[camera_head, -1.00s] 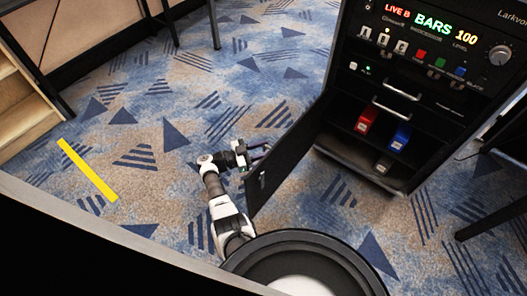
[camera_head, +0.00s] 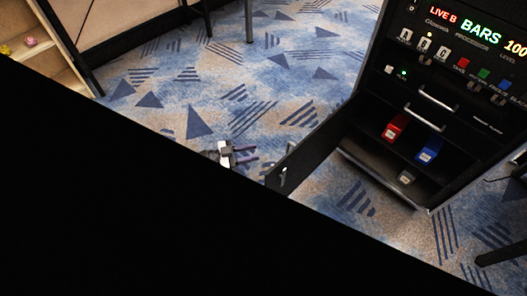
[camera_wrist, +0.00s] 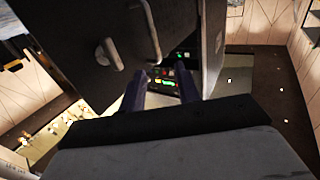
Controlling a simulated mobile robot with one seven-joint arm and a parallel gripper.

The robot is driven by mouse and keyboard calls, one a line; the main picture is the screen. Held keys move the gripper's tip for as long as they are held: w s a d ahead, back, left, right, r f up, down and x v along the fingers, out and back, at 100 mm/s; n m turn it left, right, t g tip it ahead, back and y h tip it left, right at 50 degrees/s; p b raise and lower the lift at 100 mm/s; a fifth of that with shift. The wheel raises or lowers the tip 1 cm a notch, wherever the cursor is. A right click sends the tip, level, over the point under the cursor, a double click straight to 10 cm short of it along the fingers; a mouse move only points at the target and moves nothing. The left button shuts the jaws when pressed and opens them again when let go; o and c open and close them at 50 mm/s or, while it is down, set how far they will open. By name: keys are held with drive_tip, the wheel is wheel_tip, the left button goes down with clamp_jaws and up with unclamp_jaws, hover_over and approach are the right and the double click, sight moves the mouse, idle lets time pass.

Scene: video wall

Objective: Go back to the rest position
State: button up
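My gripper (camera_head: 252,154) is left of the open door of the black cabinet, above the carpet in the head view. Its two dark fingers point right toward the door (camera_head: 306,155). In the wrist view the fingers (camera_wrist: 160,88) stand apart with nothing between them. The door's bar handle (camera_wrist: 148,32) shows ahead of the fingers there, and the fingers do not appear to grip it. Most of my arm is hidden behind a large black shape in the head view.
The cabinet (camera_head: 362,105) has a lit panel, handled drawers and an open lower bay. The bay holds a red block (camera_head: 394,128), a blue block (camera_head: 430,150) and a small grey one (camera_head: 406,177). Wooden shelving (camera_head: 52,55) stands at upper left.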

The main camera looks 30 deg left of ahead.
drive_tip(key=shift+s+a, duration=0.35)
idle(0.3)
